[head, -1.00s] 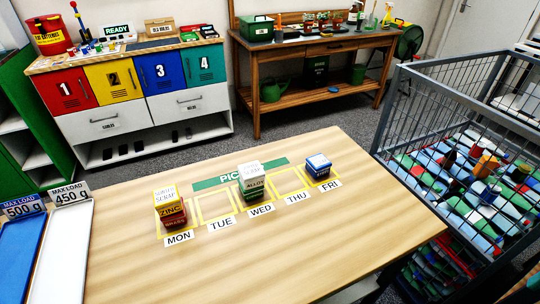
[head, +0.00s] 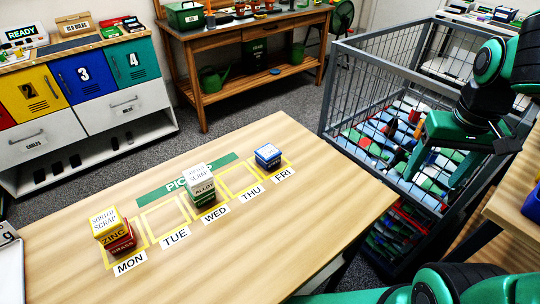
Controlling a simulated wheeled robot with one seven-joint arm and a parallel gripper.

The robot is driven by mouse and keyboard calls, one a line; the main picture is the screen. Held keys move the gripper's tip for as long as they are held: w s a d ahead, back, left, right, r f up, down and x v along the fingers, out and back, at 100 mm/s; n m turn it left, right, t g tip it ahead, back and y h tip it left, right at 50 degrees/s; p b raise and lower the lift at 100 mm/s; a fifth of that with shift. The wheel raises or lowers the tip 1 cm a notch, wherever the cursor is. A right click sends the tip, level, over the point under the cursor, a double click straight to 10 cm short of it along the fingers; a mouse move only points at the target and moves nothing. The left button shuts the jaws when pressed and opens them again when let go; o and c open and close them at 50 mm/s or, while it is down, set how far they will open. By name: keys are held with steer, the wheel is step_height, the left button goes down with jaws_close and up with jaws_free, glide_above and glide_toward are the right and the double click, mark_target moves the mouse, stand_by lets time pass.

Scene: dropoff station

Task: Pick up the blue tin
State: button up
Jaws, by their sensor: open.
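The blue tin (head: 268,155) sits on the wooden table (head: 300,220) in the marked FRI square, at the right end of the row. Its top is white and blue. My gripper (head: 452,168) is at the right of the head view, over the wire cage and well to the right of the tin. Its green fingers are spread and nothing shows between them.
On MON stand a yellow ZINC tin (head: 107,228) and a red BRASS tin (head: 124,243). On WED is a stack with an ALLOY tin (head: 203,189). TUE and THU squares are empty. A wire cage (head: 345,85) of scrap stands right of the table.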

steer(key=w+a+n+t, duration=0.1)
steer(key=w+a+n, duration=0.3)
steer(key=w+a, duration=0.55)
steer(key=n+t+y, duration=0.2)
steer(key=n+y, duration=0.1)
steer(key=n, duration=0.3)
glide_toward(268, 150)
steer(key=shift+n+g, duration=0.3)
steer(key=x, duration=0.4)
steer(key=shift+w+d+f, duration=0.15)
steer(key=shift+w+f, duration=0.05)
steer(key=shift+w, duration=0.05)
steer(key=shift+x, duration=3.1)
steer(key=shift+s, duration=0.1)
steer(key=shift+r, duration=0.1)
steer(key=c, duration=1.3)
